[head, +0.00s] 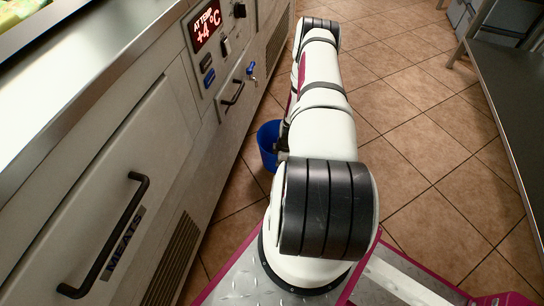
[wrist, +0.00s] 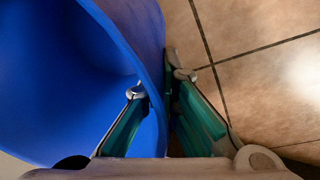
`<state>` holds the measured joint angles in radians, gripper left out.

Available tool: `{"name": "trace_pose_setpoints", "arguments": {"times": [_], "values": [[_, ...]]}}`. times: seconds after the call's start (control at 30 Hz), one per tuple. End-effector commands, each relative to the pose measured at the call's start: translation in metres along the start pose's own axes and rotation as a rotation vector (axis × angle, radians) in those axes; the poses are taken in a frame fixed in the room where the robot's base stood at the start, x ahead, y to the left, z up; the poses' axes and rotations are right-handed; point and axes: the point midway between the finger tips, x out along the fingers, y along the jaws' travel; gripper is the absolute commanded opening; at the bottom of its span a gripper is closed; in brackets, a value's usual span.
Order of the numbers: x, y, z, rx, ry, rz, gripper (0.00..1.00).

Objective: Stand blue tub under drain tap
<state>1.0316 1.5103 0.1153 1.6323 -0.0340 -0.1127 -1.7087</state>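The blue tub (head: 267,146) is beside the front of the white counter, partly hidden behind my arm. In the wrist view the tub (wrist: 60,80) fills the left side, with its open mouth showing. My gripper (wrist: 158,84) straddles the tub's wall, one finger inside and one outside, and looks closed on it. In the head view my gripper is mostly hidden by my arm. I cannot tell whether the tub touches the floor. A small tap with a blue handle (head: 250,69), the drain tap, sticks out of the counter front, farther along than the tub.
The counter front has black handles (head: 121,228), a red temperature display (head: 206,27) and vent grilles. Brown floor tiles (head: 400,150) lie clear to the right of my arm. A dark table or shelf (head: 515,100) stands at the right edge, with grey crates behind it.

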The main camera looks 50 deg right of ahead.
Motion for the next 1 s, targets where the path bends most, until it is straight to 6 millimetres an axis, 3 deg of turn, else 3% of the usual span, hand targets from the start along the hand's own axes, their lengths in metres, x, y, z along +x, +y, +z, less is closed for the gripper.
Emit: {"name": "trace_pose_setpoints", "arguments": {"times": [0.2,0.4,0.57,0.8,1.0], "values": [[0.016,0.047,-0.021,-0.004,0.0,0.005,0.0],[0.021,0.07,-0.031,-0.002,0.0,0.002,0.0],[0.025,0.072,-0.032,0.0,0.0,0.0,0.0],[0.054,0.068,-0.029,0.0,0.0,0.0,0.0],[0.054,0.068,-0.029,0.0,0.0,0.001,0.0]]}}
